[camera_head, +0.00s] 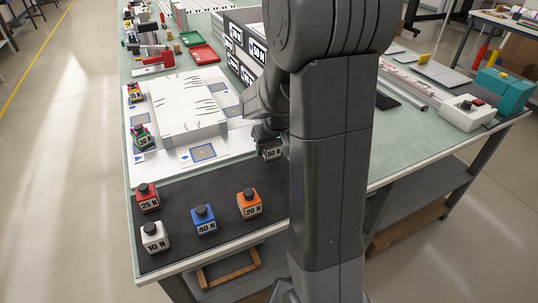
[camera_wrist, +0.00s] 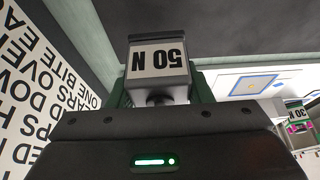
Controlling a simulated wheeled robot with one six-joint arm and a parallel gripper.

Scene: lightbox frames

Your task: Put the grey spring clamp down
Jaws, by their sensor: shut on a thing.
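The grey spring clamp (camera_head: 271,154), labelled 50 N, is held in my gripper (camera_head: 265,137), beside my arm column near the back edge of the black mat (camera_head: 178,246). In the wrist view the clamp (camera_wrist: 160,56) shows its label upside down, between the green-edged fingers of my gripper (camera_wrist: 160,92), which are shut on it. The dark surface lies beyond it. I cannot tell whether the clamp touches the mat. My arm hides the mat's right part in the head view.
On the mat stand a red 25 N clamp (camera_head: 148,198), white 10 N clamp (camera_head: 154,237), blue 40 N clamp (camera_head: 204,221) and orange 20 N clamp (camera_head: 249,205). Behind is a white board (camera_head: 240,140) with a white block (camera_head: 180,108) and more clamps. Bare mat shows between clamps.

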